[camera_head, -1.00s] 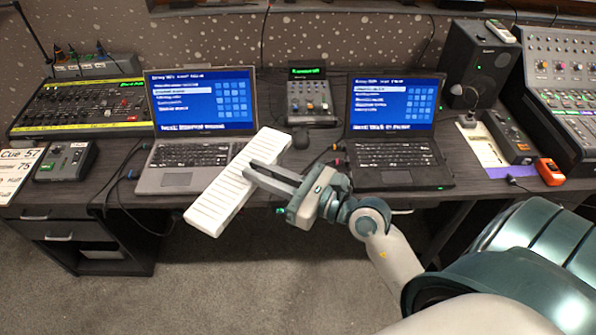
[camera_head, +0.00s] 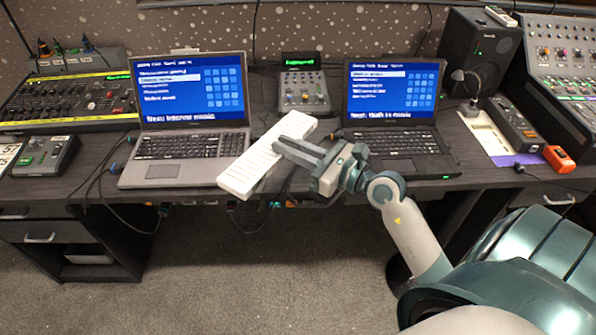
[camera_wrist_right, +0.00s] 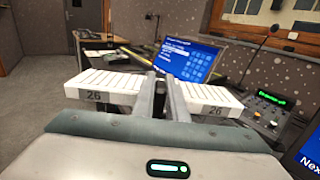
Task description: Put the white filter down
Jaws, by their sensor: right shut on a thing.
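The white filter (camera_head: 250,165) is a long, flat, ribbed white block. My right gripper (camera_head: 282,145) is shut on it near its middle. In the head view the filter lies slantwise between the two laptops, its near end overlapping the left laptop's right front corner. I cannot tell whether it touches the desk. In the right wrist view the filter (camera_wrist_right: 105,84) spans both sides of the fingers, with "26" marked on its edge. The right gripper's fingers (camera_wrist_right: 163,90) show there too. My left gripper is not in view.
The left laptop (camera_head: 190,100) and right laptop (camera_head: 392,100) stand open on the dark desk (camera_head: 90,185). A small lit mixer (camera_head: 304,90) stands behind the filter. A speaker (camera_head: 478,50) and an orange device (camera_head: 559,158) are at the right. Cables run along the front edge.

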